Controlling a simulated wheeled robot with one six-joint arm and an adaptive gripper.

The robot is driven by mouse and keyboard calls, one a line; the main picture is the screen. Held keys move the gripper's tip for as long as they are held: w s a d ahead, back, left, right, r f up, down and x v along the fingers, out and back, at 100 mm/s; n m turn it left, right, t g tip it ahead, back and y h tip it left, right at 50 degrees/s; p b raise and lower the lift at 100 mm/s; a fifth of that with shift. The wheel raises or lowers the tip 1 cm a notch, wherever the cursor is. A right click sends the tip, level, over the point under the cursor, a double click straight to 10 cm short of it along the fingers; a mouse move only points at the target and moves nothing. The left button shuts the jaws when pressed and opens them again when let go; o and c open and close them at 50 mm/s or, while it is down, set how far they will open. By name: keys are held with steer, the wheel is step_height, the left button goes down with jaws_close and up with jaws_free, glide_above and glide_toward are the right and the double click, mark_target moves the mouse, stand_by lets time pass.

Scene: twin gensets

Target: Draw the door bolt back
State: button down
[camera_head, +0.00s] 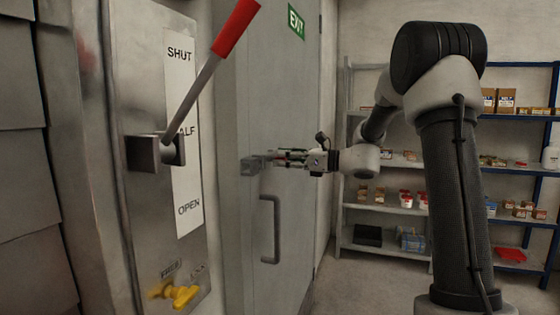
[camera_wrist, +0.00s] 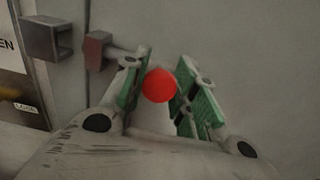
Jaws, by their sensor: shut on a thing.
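The grey door (camera_head: 285,90) stands flat in its frame and carries a bolt. In the wrist view the bolt's red round knob (camera_wrist: 159,85) sits between the green pads of my gripper (camera_wrist: 160,80), which is shut on it. A short grey rod (camera_wrist: 130,52) runs from near the left finger to a block with a reddish face (camera_wrist: 97,50). A hollow grey keeper (camera_wrist: 45,38) is left of that block, with a gap between them and no bar seen across it. In the head view my gripper (camera_head: 290,158) reaches the bolt from the right, beside the grey keeper (camera_head: 250,166).
A pull handle (camera_head: 270,230) is on the door below the bolt. A steel panel (camera_head: 150,60) with a red-gripped lever (camera_head: 235,30) and a yellow valve handle (camera_head: 183,296) stands close at left. Stocked shelves (camera_head: 400,210) stand behind my arm.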

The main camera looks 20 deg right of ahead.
steer(key=shift+w+d, duration=0.15)
steer(key=c, duration=1.1)
jaws_free()
steer(key=shift+w, duration=0.1)
steer(key=shift+d, duration=0.1)
steer(key=v, duration=1.2)
